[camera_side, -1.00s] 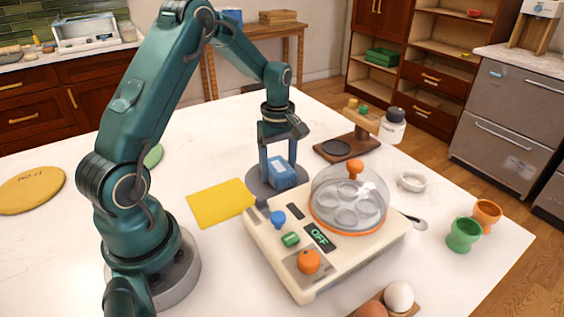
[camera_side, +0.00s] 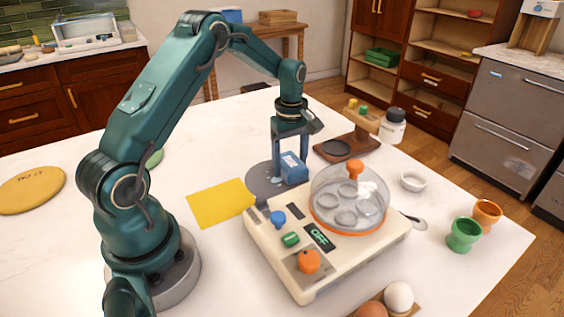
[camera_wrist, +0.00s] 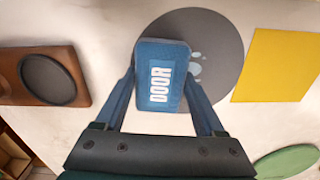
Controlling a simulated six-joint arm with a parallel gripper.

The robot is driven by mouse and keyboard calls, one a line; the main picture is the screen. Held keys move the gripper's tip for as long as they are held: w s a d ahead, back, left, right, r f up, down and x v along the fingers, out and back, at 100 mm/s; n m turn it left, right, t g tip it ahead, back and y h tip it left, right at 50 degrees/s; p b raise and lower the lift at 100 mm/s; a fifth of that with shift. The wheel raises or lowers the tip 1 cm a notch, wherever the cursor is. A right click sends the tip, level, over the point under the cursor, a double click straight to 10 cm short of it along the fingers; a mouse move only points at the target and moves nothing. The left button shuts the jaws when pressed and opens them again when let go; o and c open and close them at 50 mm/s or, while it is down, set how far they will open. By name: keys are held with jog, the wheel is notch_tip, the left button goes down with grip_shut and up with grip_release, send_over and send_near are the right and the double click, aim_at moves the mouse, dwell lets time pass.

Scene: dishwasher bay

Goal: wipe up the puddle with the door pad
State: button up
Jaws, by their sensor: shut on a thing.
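The blue door pad (camera_side: 293,168) has a white label, which reads DOOR in the wrist view (camera_wrist: 163,77). My gripper (camera_side: 288,160) is shut on the pad, with one finger on each side of it; the fingers (camera_wrist: 162,90) also show in the wrist view. The pad is over the edge of a dark grey round mat (camera_side: 262,178). Pale blue wet spots of the puddle (camera_wrist: 195,68) show on the mat (camera_wrist: 225,75) beside the pad in the wrist view. The pad may hide more of the puddle. I cannot tell whether the pad touches the mat.
An egg cooker (camera_side: 325,245) with a clear dome stands close in front of the mat. A yellow sheet (camera_side: 221,203) lies left of the mat. A brown wooden stand (camera_side: 348,147) with a dark disc is behind right.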

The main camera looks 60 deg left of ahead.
aim_at(271, 181)
jog(key=shift+w, duration=0.6)
jog(key=shift+s, duration=3.25)
jog(key=shift+w, duration=3.3)
jog(key=shift+w+r, duration=0.1)
jog(key=shift+r, duration=3.95)
jog(key=shift+d+f, duration=0.1)
jog(key=shift+f, duration=0.05)
